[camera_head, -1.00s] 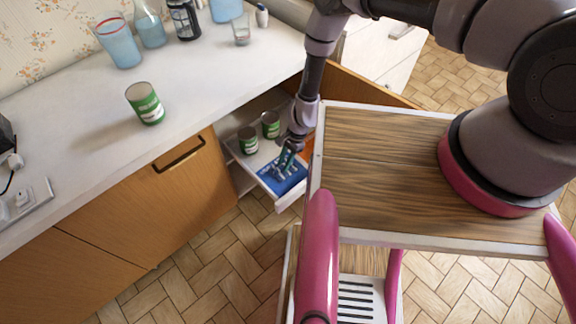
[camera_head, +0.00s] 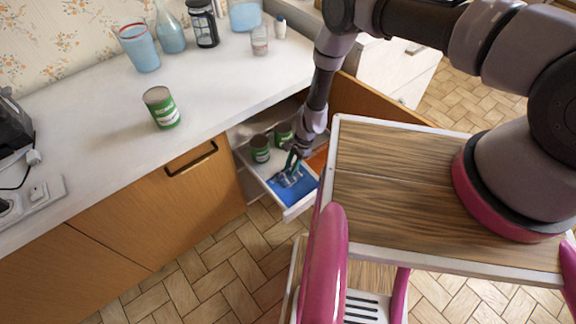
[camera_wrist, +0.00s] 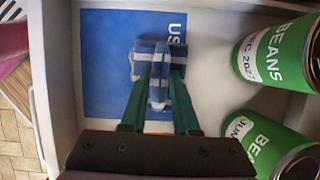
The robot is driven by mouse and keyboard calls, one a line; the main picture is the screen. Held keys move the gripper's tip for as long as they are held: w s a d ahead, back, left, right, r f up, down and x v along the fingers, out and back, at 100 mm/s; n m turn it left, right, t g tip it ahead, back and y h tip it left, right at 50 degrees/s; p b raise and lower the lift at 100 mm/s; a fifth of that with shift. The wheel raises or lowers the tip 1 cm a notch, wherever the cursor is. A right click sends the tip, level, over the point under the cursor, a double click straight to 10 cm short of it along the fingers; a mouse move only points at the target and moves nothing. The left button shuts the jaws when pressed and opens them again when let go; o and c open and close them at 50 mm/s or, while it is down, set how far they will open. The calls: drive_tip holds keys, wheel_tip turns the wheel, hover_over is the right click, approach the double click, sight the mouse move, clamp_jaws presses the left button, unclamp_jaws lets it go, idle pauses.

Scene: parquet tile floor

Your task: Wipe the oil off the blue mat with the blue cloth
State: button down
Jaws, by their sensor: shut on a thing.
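The blue mat (camera_head: 297,193) lies flat at the front of a pulled-out white drawer; it also shows in the wrist view (camera_wrist: 103,75), with part of some white lettering. My gripper (camera_head: 290,172) reaches down into the drawer, and in the wrist view its green fingers (camera_wrist: 158,92) are shut on the blue checked cloth (camera_wrist: 147,50). The cloth is bunched, sits on or just above the mat's right part and covers some of the lettering. I cannot make out any oil on the visible part of the mat.
Two green bean cans stand in the drawer beside the mat, one (camera_wrist: 278,52) and another (camera_wrist: 262,140) close to my gripper. A third can (camera_head: 162,108) stands on the counter (camera_head: 90,135). Drawer walls (camera_head: 300,208) bound the space. An open cabinet door (camera_head: 375,98) stands right of my arm.

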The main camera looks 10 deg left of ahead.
drive_tip(key=shift+s+d, duration=0.65)
drive_tip(key=shift+d, duration=0.05)
drive_tip(key=shift+s+d+f, duration=0.15)
drive_tip(key=shift+s+d, duration=1)
drive_tip(key=shift+d, duration=0.15)
wheel_tip(320, 180, up, 7)
drive_tip(key=shift+w+a, duration=0.1)
drive_tip(key=shift+w+a+f, duration=0.1)
drive_tip(key=shift+a+f, duration=0.3)
drive_tip(key=shift+a, duration=0.25)
drive_tip(key=shift+w+a+f, duration=0.1)
drive_tip(key=shift+a+f, duration=0.3)
drive_tip(key=shift+a, duration=0.25)
